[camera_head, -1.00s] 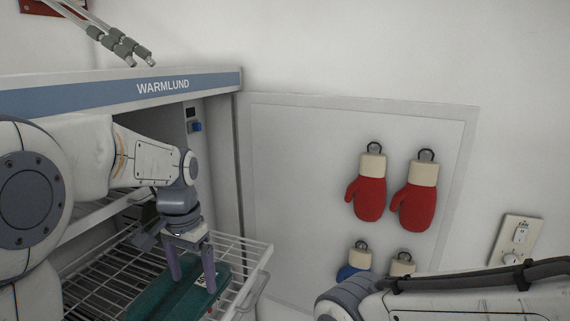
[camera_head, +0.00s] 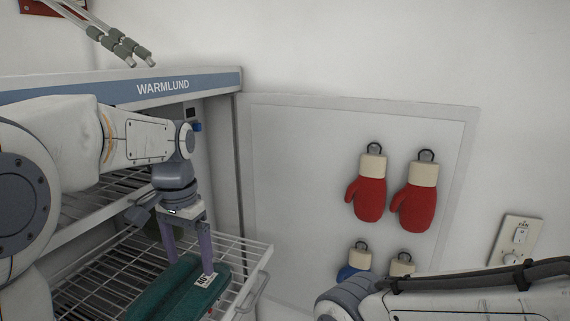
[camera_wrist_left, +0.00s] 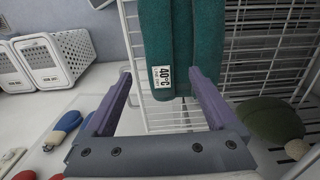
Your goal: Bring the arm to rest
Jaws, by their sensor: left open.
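My left gripper (camera_head: 190,250) is open above a dark green folded cloth item (camera_head: 165,292) with a white label. The green item lies on a pulled-out wire rack (camera_head: 258,262) of the WARMLUND cabinet (camera_head: 120,90). In the left wrist view the two purple fingers (camera_wrist_left: 158,100) are spread, with the green item (camera_wrist_left: 192,60) beyond and between them. Its label, partly readable as 40°C, shows there too. The gripper holds nothing. My right arm crosses the lower right of the head view; its gripper is out of sight.
Two red mittens (camera_head: 370,190) hang on a white wall panel, with blue and cream ones partly hidden below. A switch plate (camera_head: 516,240) is at the right. White baskets (camera_wrist_left: 55,58) and another green item (camera_wrist_left: 268,120) show in the wrist view.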

